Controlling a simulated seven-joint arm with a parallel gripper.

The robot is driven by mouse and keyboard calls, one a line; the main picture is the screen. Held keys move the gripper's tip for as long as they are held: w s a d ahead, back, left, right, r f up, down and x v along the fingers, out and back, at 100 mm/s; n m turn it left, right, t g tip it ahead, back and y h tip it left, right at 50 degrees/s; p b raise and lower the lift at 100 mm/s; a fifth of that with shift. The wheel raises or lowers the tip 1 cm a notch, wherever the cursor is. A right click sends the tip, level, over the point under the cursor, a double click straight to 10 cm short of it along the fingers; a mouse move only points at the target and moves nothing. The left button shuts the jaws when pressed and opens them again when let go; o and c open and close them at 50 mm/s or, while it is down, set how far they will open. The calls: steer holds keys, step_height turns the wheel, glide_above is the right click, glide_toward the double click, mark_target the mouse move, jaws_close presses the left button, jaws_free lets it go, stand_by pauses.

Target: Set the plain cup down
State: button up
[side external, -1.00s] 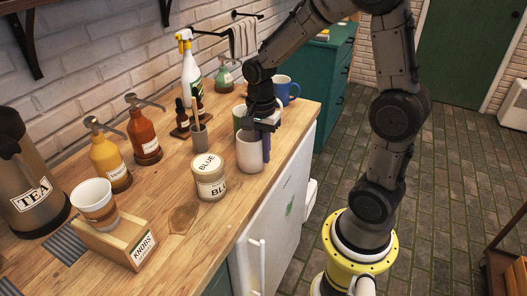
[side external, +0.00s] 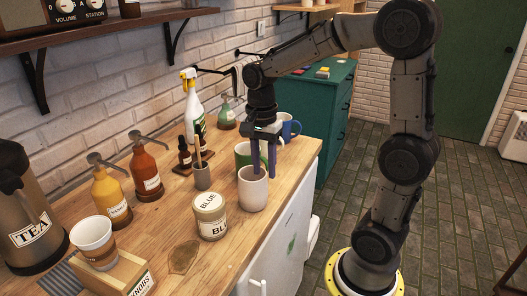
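The plain white cup (side external: 252,194) stands upright on the wooden counter near its front edge. My gripper (side external: 264,174) is above it, pointing down, with its two dark fingers apart. The left fingertip is at the cup's mouth and the right fingertip is just beyond its right rim. The fingers look open and clear of a firm hold, though I cannot tell whether a tip still touches the rim.
A green mug (side external: 242,154) is close behind the cup, and a blue mug (side external: 290,127) is further back. A jar labelled BLUE (side external: 210,217) stands to the left, near a grey brush holder (side external: 202,177). Counter (side external: 165,218) is bare left of the jar.

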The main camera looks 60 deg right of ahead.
steer(key=shift+n, duration=0.3)
steer(key=r, duration=0.5)
steer(key=shift+s+a, duration=0.1)
steer(key=shift+a, duration=0.1)
steer(key=s+a+n+t, duration=0.6)
steer(key=s+n, duration=0.6)
steer(key=n, duration=0.5)
steer(key=shift+a+f, duration=0.2)
steer(key=shift+a, duration=0.35)
